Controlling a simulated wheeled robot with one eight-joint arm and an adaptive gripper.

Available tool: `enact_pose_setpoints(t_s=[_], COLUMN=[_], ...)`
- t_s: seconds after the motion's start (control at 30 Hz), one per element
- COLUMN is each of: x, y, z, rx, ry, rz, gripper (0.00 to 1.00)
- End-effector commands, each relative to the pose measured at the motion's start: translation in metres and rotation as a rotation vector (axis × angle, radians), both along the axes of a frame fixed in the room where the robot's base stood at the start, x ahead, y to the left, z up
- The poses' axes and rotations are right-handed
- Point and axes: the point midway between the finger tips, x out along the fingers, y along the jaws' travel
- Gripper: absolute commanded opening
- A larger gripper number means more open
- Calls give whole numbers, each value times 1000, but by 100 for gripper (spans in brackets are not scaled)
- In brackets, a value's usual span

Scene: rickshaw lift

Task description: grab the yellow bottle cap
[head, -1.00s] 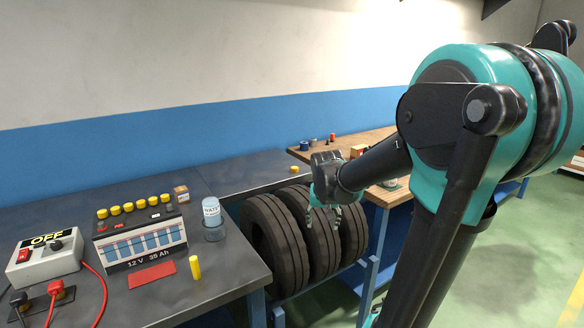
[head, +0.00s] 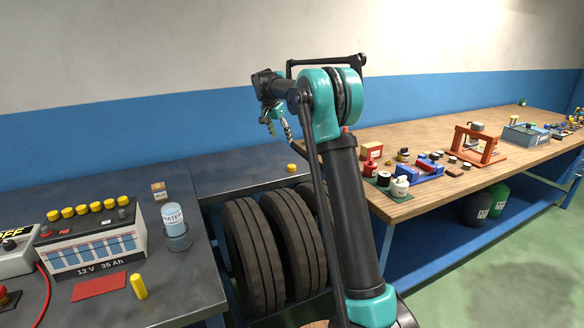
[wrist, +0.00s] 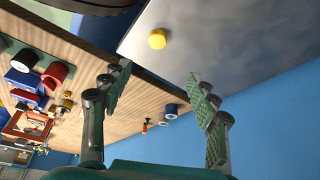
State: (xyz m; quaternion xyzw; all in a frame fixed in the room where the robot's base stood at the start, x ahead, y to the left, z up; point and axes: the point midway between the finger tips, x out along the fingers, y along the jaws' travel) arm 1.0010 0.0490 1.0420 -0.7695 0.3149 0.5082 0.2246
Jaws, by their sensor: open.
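A lone yellow bottle cap (head: 291,168) sits on the grey metal bench behind the tires. It also shows in the wrist view (wrist: 157,39), beyond the fingertips and roughly centred between them. My gripper (head: 279,128) is open and empty, above the bench near the cap and apart from it. Its two green-padded fingers show spread in the wrist view (wrist: 160,82). More yellow caps (head: 96,208) stand in a row on top of the battery (head: 95,242) at the left.
Black tires (head: 262,240) stand below the bench. A water bottle (head: 173,220), a small box (head: 159,191) and a yellow cylinder (head: 138,287) are on the left bench. The wooden workbench (head: 430,135) at right holds tools and containers. Bench space around the lone cap is clear.

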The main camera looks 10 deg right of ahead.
Motion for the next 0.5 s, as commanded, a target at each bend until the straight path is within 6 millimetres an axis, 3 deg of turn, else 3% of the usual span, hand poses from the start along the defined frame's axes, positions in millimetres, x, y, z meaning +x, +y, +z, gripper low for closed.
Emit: enact_pose_setpoints(t_s=[0.5], x=[26], y=[-25], z=[-87], rx=[-1], ry=[1], rz=[0], gripper=[60])
